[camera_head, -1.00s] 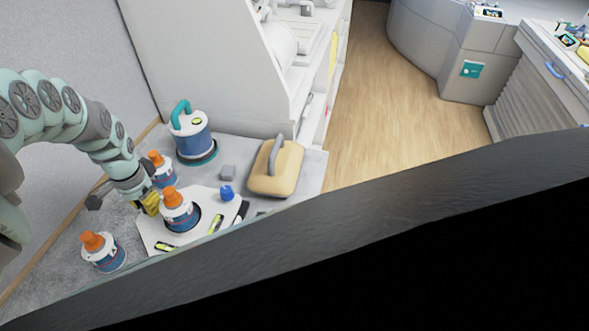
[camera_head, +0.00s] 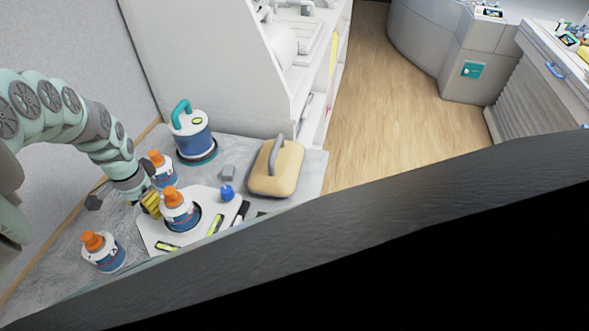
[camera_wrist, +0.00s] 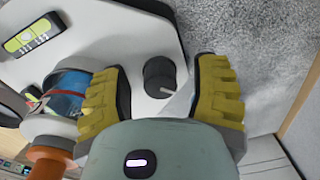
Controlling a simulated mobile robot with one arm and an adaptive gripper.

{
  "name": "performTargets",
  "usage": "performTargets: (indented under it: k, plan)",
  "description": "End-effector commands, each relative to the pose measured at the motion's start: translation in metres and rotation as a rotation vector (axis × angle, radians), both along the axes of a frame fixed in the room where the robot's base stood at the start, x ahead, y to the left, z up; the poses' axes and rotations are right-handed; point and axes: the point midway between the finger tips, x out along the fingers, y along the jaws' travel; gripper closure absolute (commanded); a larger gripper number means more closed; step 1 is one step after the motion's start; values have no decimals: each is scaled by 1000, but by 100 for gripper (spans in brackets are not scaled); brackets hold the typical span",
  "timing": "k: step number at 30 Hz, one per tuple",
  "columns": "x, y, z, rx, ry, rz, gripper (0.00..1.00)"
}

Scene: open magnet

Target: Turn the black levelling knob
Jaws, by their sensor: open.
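The black levelling knob (camera_wrist: 160,75) shows in the wrist view, standing on a corner of the white plate (camera_wrist: 120,30). It has a light pointer mark on its side. My gripper (camera_wrist: 160,85) is open, with one yellow finger on each side of the knob. Gaps show between the knob and both fingers, so I see no contact. In the head view my gripper (camera_head: 150,204) is at the left edge of the white plate (camera_head: 158,232), and the knob is hidden there. A blue and white bottle with an orange top (camera_head: 178,210) stands on the plate, close beside the left finger in the wrist view.
Other orange-topped bottles stand behind (camera_head: 162,170) and at front left (camera_head: 103,252). A blue knob (camera_head: 227,192) and green level vials (camera_head: 215,224) are on the plate. A teal-handled canister (camera_head: 193,138) and a beige handled block (camera_head: 276,168) stand behind.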

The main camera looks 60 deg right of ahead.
Motion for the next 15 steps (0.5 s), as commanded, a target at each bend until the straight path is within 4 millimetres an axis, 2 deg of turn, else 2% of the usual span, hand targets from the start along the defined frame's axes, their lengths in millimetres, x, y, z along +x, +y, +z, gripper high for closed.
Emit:
performTargets:
  k: [5,15]
  plan:
    - [0,-2,7,-3,-1,-3,39]
    - [1,0,44,0,-5,-1,39]
